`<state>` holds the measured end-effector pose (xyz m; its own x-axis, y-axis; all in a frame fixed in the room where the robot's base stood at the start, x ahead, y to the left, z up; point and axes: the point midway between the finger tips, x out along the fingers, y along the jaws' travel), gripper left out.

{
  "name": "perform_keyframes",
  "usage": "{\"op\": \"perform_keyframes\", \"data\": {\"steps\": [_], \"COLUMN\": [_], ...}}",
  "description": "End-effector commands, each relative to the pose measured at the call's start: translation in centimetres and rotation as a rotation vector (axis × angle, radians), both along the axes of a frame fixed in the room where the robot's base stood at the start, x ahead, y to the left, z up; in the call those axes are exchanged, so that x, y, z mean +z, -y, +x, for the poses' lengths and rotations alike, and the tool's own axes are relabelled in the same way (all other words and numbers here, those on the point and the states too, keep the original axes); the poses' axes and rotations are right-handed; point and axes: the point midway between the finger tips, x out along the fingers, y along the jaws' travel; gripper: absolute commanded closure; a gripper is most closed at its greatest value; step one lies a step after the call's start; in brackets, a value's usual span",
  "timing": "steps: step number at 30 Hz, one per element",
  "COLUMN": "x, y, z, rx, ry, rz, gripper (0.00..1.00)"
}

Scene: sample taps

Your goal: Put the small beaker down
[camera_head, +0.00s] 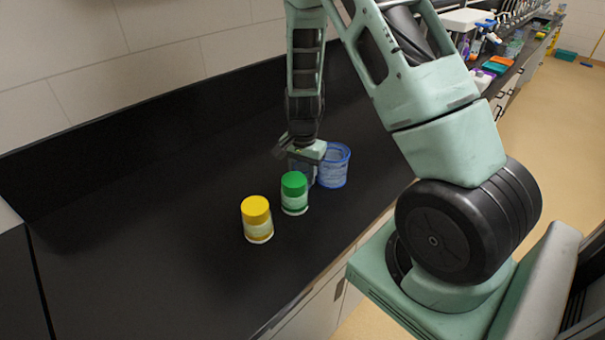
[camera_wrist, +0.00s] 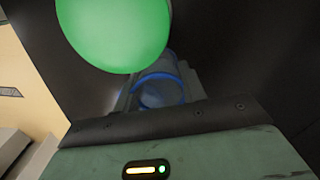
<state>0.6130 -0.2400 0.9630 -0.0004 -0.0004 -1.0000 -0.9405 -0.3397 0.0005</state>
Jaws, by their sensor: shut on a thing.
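My gripper (camera_head: 303,157) points down over the black bench, just behind the green-lidded jar (camera_head: 294,195). It is shut on the small beaker (camera_head: 305,173), a clear bluish vessel partly hidden by the jar and the gripper. In the wrist view, the small beaker's blue rim (camera_wrist: 160,91) shows beyond the dark edge of my gripper. I cannot tell whether its base touches the bench. A larger blue-rimmed beaker (camera_head: 335,166) stands close to the right of my gripper. The green lid (camera_wrist: 113,32) looms large in the wrist view.
A yellow-lidded jar (camera_head: 257,220) stands left and in front of the green-lidded one. The black bench (camera_head: 140,240) is clear to the left. A wall runs behind it. Bottles and other lab items (camera_head: 485,40) stand farther along at the upper right.

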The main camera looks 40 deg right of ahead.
Motion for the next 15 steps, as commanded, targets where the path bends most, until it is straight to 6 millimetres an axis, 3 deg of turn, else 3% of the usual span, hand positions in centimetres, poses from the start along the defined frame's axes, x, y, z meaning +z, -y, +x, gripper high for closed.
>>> {"op": "perform_keyframes", "data": {"steps": [3,15], "x": [-0.9,-1.5], "y": [0.0,0.0], "z": [0.0,0.0], "rx": [0.000,0.001], "ry": [0.000,0.000], "rz": [0.001,0.001], "gripper": [0.84,0.84]}}
